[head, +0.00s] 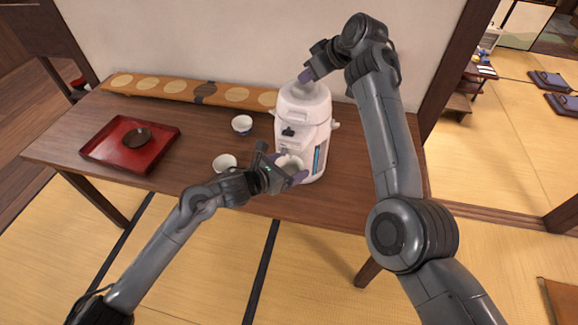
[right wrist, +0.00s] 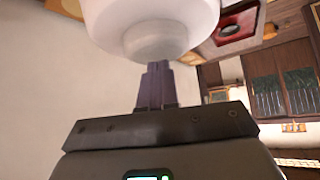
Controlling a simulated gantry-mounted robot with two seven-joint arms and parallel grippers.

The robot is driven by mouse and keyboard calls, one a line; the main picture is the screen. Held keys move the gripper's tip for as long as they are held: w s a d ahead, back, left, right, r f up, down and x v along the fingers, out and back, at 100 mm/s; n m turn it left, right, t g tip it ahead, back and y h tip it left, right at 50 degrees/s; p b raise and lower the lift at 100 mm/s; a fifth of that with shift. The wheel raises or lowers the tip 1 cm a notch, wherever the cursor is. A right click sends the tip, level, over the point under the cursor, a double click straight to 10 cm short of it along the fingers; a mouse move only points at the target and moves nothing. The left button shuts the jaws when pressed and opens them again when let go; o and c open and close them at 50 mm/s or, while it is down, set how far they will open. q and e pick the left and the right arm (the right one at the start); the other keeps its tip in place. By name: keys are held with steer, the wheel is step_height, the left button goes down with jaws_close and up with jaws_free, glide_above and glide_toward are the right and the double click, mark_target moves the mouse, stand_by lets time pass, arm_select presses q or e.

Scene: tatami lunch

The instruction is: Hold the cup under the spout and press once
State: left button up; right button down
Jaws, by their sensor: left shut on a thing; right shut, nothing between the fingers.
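The white dispenser (head: 303,108) stands upright on the right part of the wooden table, with a blue level strip on its front. My left gripper (head: 289,176) is shut on a white cup (head: 289,163) at the dispenser's front, below the spout area. The arm partly hides the cup, so I cannot tell whether it is exactly under the spout. My right gripper (head: 306,76) is shut and empty at the dispenser's top. In the right wrist view its fingers (right wrist: 156,85) point at the round top button (right wrist: 155,40); I cannot tell whether they touch it.
Two other cups stand on the table, one (head: 242,125) behind and one (head: 224,162) left of my left gripper. A red tray (head: 98,150) with a dark bowl (head: 137,138) lies at the left. A long patterned runner (head: 160,88) lies along the wall.

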steer(key=shift+f, duration=1.05)
steer(key=shift+r, duration=1.6)
steer(key=shift+r, duration=0.1)
stand_by(1.1)
steer(key=shift+r, duration=3)
arm_select(q)
steer(key=shift+s, duration=0.15)
